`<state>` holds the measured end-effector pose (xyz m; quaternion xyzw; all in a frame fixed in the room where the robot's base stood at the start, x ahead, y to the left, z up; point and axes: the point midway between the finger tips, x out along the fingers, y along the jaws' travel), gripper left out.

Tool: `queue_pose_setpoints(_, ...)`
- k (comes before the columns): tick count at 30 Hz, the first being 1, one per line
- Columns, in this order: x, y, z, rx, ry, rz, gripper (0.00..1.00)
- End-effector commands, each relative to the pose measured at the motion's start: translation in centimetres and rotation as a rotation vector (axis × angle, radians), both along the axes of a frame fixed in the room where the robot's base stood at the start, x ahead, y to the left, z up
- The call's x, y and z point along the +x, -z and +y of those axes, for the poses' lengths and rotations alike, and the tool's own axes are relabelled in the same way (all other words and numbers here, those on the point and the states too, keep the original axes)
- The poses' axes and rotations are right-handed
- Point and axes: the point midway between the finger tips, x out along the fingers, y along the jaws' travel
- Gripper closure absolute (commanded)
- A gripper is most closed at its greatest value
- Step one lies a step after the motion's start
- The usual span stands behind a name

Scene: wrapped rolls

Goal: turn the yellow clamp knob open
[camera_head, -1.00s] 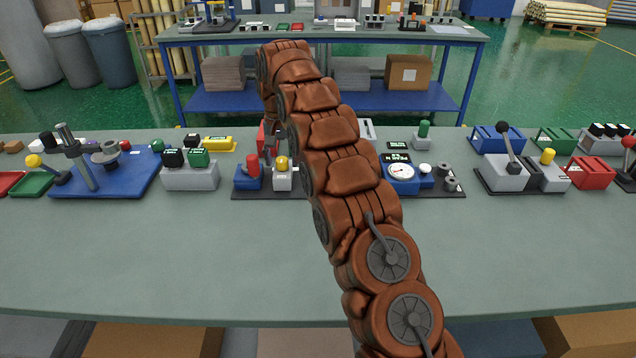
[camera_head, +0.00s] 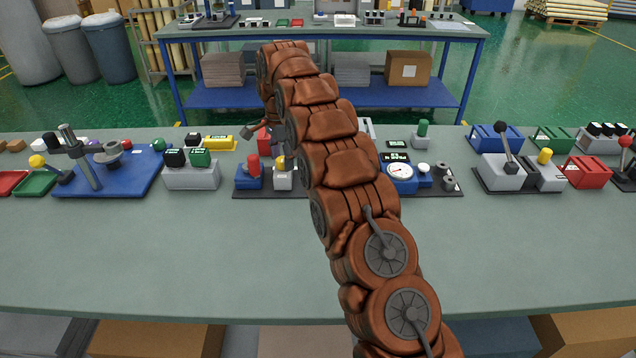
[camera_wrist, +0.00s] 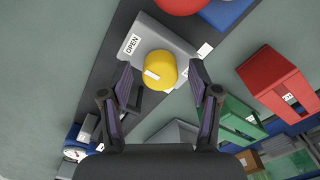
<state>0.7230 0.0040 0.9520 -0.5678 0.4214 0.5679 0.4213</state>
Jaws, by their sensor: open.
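In the wrist view the yellow clamp knob (camera_wrist: 160,66) has a white mark on its top and sits on a light grey block (camera_wrist: 172,36). A white label reading OPEN (camera_wrist: 131,44) is on the block. My gripper (camera_wrist: 162,85) is open, with one finger on each side of the knob; I cannot tell whether either touches it. In the head view the grey block (camera_head: 283,181) shows just left of my arm. The knob there is largely hidden by my gripper (camera_head: 277,150).
A red knob on a blue block (camera_head: 250,180) stands close left of the clamp. A gauge on a blue block (camera_head: 401,172) is right of my arm. A red bin (camera_wrist: 277,82) and a green bin (camera_wrist: 238,120) show in the wrist view. The front of the bench (camera_head: 200,250) is clear.

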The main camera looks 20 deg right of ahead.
Motion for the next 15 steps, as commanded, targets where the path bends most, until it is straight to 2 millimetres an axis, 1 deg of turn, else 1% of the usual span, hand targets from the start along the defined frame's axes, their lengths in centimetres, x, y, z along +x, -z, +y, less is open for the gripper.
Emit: queue_pose_setpoints(15, -0.07, -0.20, -0.01, -0.001, 0.425, 0.003, 0.38)
